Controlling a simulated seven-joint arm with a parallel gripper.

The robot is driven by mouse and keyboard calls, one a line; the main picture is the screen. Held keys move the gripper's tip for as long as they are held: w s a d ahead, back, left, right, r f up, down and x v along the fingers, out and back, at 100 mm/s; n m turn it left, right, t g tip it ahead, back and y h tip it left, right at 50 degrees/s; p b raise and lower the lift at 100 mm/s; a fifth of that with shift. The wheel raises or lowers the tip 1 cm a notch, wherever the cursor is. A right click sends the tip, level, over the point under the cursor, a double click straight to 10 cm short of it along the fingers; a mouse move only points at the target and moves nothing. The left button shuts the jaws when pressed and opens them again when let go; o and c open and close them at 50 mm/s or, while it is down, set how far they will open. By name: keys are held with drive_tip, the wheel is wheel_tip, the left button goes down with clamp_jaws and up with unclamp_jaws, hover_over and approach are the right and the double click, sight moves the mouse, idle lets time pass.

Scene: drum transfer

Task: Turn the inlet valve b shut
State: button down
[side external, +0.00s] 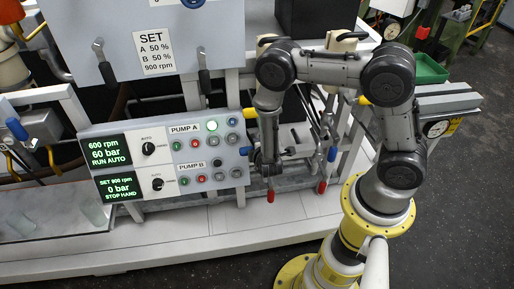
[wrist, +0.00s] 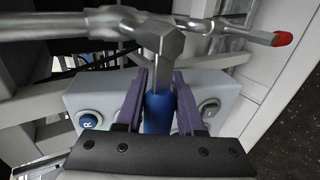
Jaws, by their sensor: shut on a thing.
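My gripper (wrist: 159,95) is shut on a blue valve handle (wrist: 157,113), with one purple finger on each side of it. The handle's metal lever (wrist: 166,45) runs up to a grey pipe fitting at the top of the wrist view. In the side external view my gripper (side external: 268,172) is low at the right end of the pump panel; its fingertips are small and dark there. A blue piece (side external: 245,151) shows just left of it; I cannot tell whether it is the held handle. I see no readable valve label.
The pump panel (side external: 160,160) reads 600 rpm, 60 bar above and 0 bar, STOP HAND below. Red-tipped handles (side external: 271,196) (side external: 321,187) and another blue handle (side external: 332,154) are close by. In the wrist view, buttons (wrist: 88,121) flank the fingers and a red-tipped lever (wrist: 283,39) is upper right.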

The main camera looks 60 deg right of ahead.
drive_tip(key=c, duration=0.5)
unclamp_jaws()
drive_tip(key=shift+r, duration=0.1)
drive_tip(key=v, duration=1.3)
drive_tip(key=shift+s+a+r, duration=0.2)
drive_tip(key=shift+s, duration=0.05)
